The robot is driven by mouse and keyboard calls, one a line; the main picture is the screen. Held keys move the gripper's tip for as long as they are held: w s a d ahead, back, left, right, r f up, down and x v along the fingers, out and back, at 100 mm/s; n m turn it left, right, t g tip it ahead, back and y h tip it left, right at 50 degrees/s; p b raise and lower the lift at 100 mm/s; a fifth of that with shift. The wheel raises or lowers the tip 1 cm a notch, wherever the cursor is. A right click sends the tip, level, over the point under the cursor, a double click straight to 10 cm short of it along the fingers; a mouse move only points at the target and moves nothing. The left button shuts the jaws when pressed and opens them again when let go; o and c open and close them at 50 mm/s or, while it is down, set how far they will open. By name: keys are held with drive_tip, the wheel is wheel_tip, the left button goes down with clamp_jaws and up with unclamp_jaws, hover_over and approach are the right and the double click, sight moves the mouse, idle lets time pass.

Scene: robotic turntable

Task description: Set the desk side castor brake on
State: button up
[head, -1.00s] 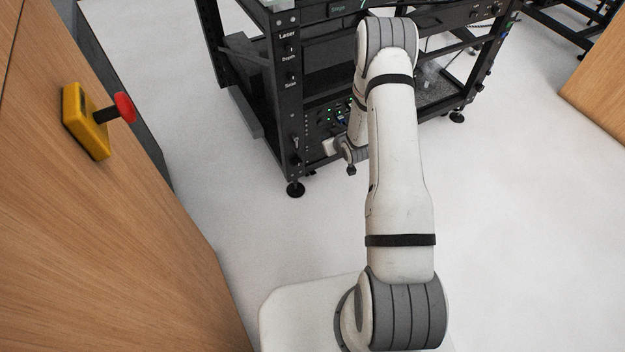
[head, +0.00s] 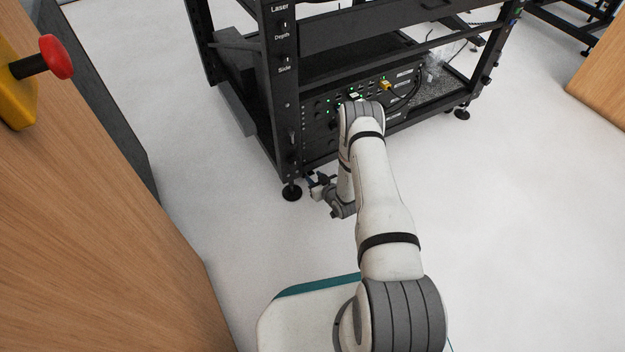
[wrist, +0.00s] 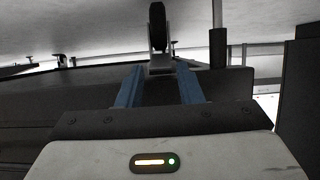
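The castor (wrist: 157,28) shows in the wrist view as a dark wheel with a grey bracket or tab (wrist: 160,64) at its base; I cannot tell whether its brake is on. My gripper (wrist: 160,72) has two blue fingers standing apart, with the grey part seen between their tips; contact cannot be told. The castor is not clearly visible there.
A wooden desk (head: 90,215) stands at the left with a red stop button (head: 56,57) on a yellow box. The pale floor (head: 510,230) is clear at right. Another post with a foot (wrist: 217,48) stands right of the castor in the wrist view.

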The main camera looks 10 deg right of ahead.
drive_tip(key=shift+x, duration=0.9)
drive_tip(key=shift+c, duration=0.4)
drive_tip(key=c, duration=0.6)
drive_tip(key=shift+s+f+t, duration=0.15)
drive_tip(key=shift+f+t, duration=0.4)
drive_tip(key=shift+t, duration=0.05)
drive_tip(key=shift+f+t+y, duration=0.25)
drive_tip(key=shift+t+y, duration=0.15)
drive_tip(key=shift+t, duration=0.2)
drive_tip(key=shift+d, duration=0.1)
drive_tip(key=o, duration=0.7)
